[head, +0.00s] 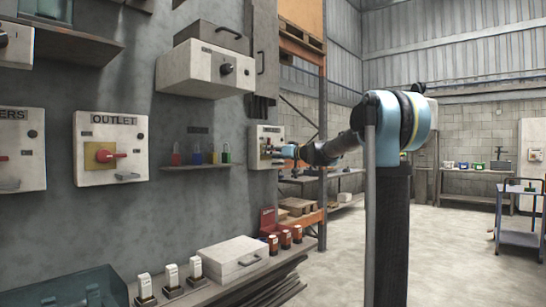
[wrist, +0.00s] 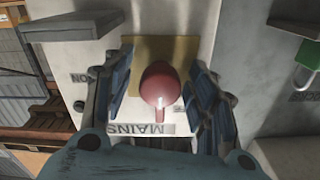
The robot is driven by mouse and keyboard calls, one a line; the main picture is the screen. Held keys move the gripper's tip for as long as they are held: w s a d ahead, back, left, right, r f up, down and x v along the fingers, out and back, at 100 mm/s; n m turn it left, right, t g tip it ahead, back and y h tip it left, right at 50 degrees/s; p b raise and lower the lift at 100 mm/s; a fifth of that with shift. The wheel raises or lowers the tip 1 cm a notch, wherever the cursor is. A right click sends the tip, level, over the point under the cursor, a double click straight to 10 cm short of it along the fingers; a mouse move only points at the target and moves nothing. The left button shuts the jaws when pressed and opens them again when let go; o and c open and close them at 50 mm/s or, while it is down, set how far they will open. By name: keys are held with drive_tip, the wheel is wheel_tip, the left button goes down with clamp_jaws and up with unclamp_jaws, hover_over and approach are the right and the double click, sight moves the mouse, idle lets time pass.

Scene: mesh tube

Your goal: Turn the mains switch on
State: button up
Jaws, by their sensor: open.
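The mains box is a pale panel (head: 265,134) on the grey wall, near the middle of the head view. In the wrist view its face (wrist: 185,22) appears upside down, with the label MAINS below and ON at the left. The red mains switch (wrist: 160,82) sits on a yellow plate (wrist: 150,46), with a light mark at its lower edge. My gripper (wrist: 161,88) is open, one finger on each side of the red switch. I cannot tell whether the fingers touch it. In the head view my gripper (head: 284,152) is at the box and hides most of the switch.
The OUTLET box (head: 112,135) with a red handle is further left on the wall. A shelf below holds a white case (head: 234,257) and small items. A grey ledge (wrist: 72,26) juts out beside the switch. Open floor lies right.

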drive_tip(key=c, duration=1)
drive_tip(key=shift+c, duration=0.2)
drive_tip(key=shift+m, duration=0.3)
drive_tip(key=m, duration=0.3)
drive_tip(key=shift+m, duration=0.3)
drive_tip(key=m, duration=0.4)
drive_tip(key=shift+m, duration=0.3)
drive_tip(key=m, duration=0.4)
drive_tip(key=shift+m, duration=2.5)
drive_tip(key=shift+s, duration=0.1)
